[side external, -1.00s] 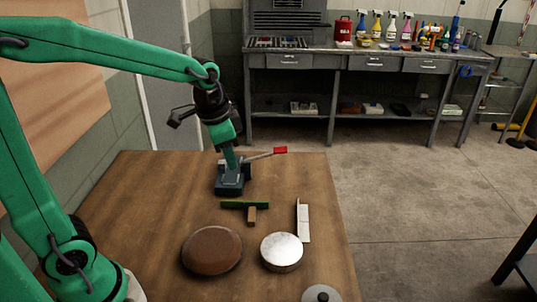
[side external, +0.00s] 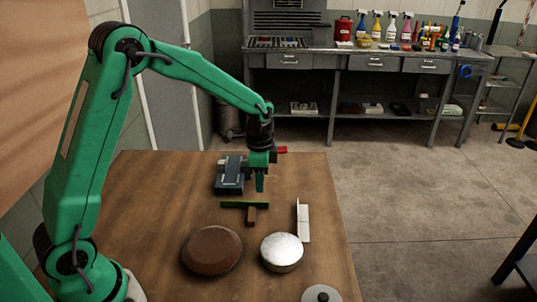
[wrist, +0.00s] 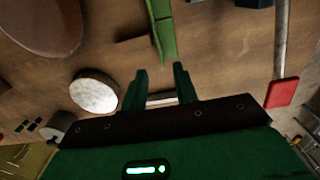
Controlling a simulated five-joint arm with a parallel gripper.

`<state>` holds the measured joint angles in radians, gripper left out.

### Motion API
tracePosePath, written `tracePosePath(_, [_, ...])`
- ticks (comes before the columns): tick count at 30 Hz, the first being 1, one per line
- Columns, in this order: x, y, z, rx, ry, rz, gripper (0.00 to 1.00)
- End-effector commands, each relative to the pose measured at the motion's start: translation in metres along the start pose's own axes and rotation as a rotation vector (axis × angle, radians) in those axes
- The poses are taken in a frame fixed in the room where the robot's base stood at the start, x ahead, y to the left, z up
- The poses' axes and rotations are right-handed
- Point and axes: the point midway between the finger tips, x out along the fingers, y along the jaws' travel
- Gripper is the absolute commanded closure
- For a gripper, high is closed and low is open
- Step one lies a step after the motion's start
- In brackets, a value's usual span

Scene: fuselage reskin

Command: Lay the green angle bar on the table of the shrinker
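The green angle bar (side external: 236,205) lies across a small wooden block (side external: 251,216) on the wooden table. The bar also shows at the top of the wrist view (wrist: 162,28). The shrinker (side external: 230,178) is a dark blue-grey tool behind the bar, with a lever ending in a red grip (wrist: 283,93). My gripper (side external: 260,187) points down, above the table, to the right of the shrinker and behind the bar's right end. In the wrist view its two fingers (wrist: 158,78) are apart with nothing held. My gripper hides part of the lever in the side view.
A silver angle bar (side external: 303,222) lies to the right. A brown round disc (side external: 211,250), a pale round disc (side external: 281,252) and a grey round piece (side external: 321,294) are near the front. The table's left part is clear. A workbench (side external: 340,58) stands behind.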

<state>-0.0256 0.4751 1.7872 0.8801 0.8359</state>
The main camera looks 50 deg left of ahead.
Motion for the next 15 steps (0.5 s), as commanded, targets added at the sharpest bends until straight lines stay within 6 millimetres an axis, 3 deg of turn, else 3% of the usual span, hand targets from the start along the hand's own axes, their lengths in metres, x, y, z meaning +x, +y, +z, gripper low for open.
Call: tracePosePath(15, [0.026, 0.000, 0.000, -0.001, 0.000, 0.000, 0.71])
